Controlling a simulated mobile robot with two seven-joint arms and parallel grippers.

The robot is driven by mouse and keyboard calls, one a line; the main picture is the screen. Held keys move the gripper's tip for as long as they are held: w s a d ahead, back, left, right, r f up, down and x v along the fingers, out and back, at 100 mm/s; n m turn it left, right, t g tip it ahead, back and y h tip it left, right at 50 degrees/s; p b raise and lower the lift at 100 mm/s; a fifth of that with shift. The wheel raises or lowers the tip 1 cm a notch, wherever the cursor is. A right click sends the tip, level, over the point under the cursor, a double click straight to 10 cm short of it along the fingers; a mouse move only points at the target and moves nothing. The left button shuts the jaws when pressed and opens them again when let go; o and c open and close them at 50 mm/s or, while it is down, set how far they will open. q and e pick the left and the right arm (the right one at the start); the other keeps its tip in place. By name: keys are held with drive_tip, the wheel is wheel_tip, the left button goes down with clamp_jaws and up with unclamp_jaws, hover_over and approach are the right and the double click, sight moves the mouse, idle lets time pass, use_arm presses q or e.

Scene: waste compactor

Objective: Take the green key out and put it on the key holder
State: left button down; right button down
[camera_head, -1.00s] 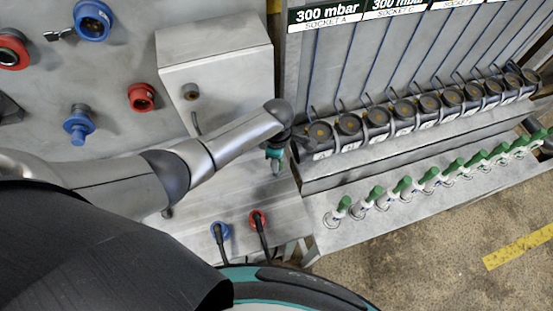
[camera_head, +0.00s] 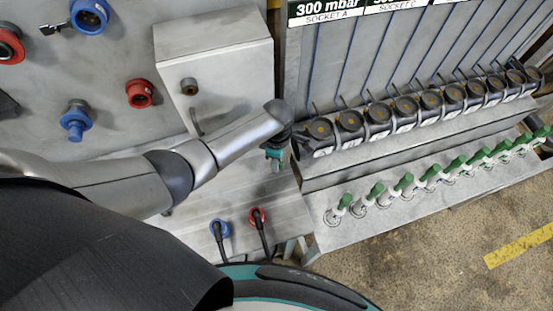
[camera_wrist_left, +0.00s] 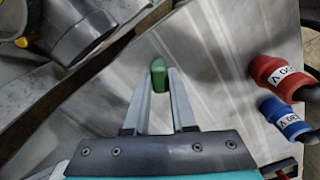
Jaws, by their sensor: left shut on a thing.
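The green key (camera_wrist_left: 158,76) is between the fingertips of my left gripper (camera_wrist_left: 160,82) in the left wrist view. Only its rounded green end shows clearly; the rest is hidden or too small to tell. The gripper is shut on it. In the head view my left gripper (camera_head: 276,160) points down over the grey metal shelf, below the grey box (camera_head: 215,75) and left of the row of dark round fittings. The key cannot be made out clearly there. I cannot identify the key holder in either view. My right gripper is not in view.
Blue (camera_head: 219,228) and red (camera_head: 257,217) plugs with cables stand on the shelf (camera_head: 190,225). Dark round fittings (camera_head: 349,122) line the right side, with green-handled valves (camera_head: 403,182) below them. Blue and red sockets (camera_head: 139,94) protrude from the left panel.

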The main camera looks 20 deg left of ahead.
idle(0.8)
use_arm(q)
drive_tip(key=c, duration=0.7)
unclamp_jaws()
drive_tip(key=shift+c, duration=0.2)
wheel_tip(320, 180, up, 3)
drive_tip(key=p, duration=0.3)
drive_tip(key=shift+f, duration=0.15)
drive_tip(key=shift+r+p, duration=0.5)
drive_tip(key=shift+r, duration=1.6)
